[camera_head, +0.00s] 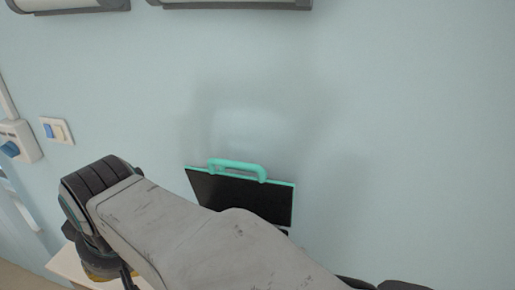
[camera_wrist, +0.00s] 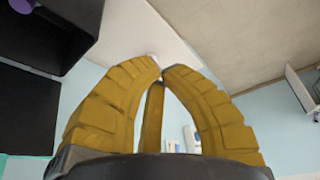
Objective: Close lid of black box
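The black box's lid (camera_head: 262,201) stands open in the head view, a black panel with a teal rim and a teal handle (camera_head: 238,166) on top. My arm hides most of the box below it. In the wrist view, the black box (camera_wrist: 58,30) is at the upper left, with the open lid (camera_wrist: 25,120) below it at the left edge. My gripper (camera_wrist: 162,68) has yellow ribbed fingers whose tips meet, with nothing seen between them. It is to the right of the box and lid in that view, apart from both.
A pale wall stands behind the lid. A switch plate (camera_head: 57,130) and a socket with a blue plug (camera_head: 18,142) are on the left. A white tabletop edge (camera_head: 66,262) shows at lower left. A purple item (camera_wrist: 22,5) is at the box in the wrist view.

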